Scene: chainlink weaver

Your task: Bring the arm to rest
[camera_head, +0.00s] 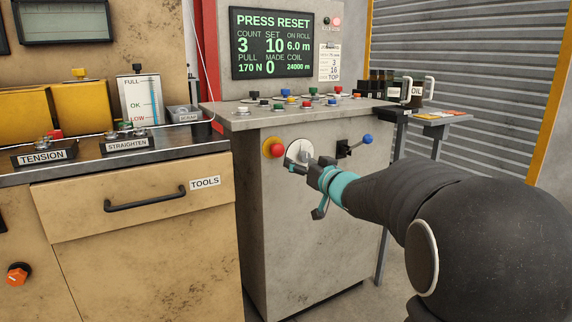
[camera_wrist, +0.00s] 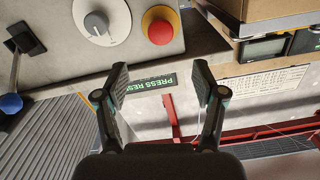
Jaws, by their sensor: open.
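My gripper (camera_head: 318,188) is in front of the grey control cabinet (camera_head: 285,239), below its row of buttons, at the end of my outstretched arm. In the wrist view my gripper (camera_wrist: 161,88) shows two fingers spread apart with nothing between them. A rotary knob on a white disc (camera_head: 300,153) is on the cabinet front close behind the gripper, partly hidden in the head view. The knob (camera_wrist: 97,22) is clear in the wrist view, beyond the fingertips. I cannot tell from the head view whether the gripper touches it.
A red button on yellow (camera_head: 273,147) is left of the knob, and a blue-tipped lever (camera_head: 366,140) is right. The screen (camera_head: 272,45) reads PRESS RESET. A bench with a TOOLS drawer (camera_head: 135,200) stands left.

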